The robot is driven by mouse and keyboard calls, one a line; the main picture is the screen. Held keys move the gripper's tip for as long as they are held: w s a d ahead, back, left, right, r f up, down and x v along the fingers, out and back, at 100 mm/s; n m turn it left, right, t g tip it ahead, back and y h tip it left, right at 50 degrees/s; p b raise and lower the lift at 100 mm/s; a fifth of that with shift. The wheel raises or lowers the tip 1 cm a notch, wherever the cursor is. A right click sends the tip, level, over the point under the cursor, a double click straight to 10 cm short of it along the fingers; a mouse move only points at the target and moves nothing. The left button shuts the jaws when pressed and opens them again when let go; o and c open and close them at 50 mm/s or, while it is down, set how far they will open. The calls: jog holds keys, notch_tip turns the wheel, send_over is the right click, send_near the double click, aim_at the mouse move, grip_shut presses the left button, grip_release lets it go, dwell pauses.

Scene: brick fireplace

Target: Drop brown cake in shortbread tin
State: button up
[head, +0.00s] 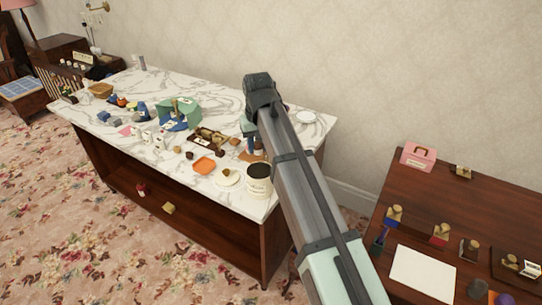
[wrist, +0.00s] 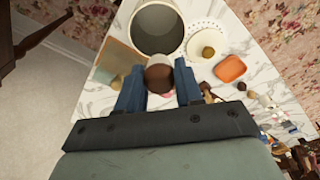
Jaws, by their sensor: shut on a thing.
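My gripper (wrist: 159,70) has its blue fingers closed on the sides of a small brown cake (wrist: 159,79) with a pale part at its far side. In the head view my gripper (head: 254,138) is over the right part of the marble-topped counter. The shortbread tin (wrist: 157,29), a tall white round container, is open at the top and looks empty and dark inside. In the wrist view it lies just beyond the fingertips, and the cake appears just short of its near rim. In the head view the tin (head: 259,183) stands at the counter's front edge, with lettering on its side.
A white plate (head: 228,180) with a small brown item is left of the tin, with an orange dish (head: 204,165) beyond. A tan board (wrist: 120,62) lies beside the tin. A brown tray (head: 208,138) and a green item (head: 178,113) stand farther left. A wooden table (head: 430,205) is at right.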

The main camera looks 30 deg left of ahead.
jog(key=shift+s+d, duration=0.2)
jog(key=shift+d, duration=0.05)
jog(key=shift+f, duration=0.2)
jog(key=shift+f, duration=2.85)
jog(key=o, duration=1.1)
jog(key=shift+r, duration=2.5)
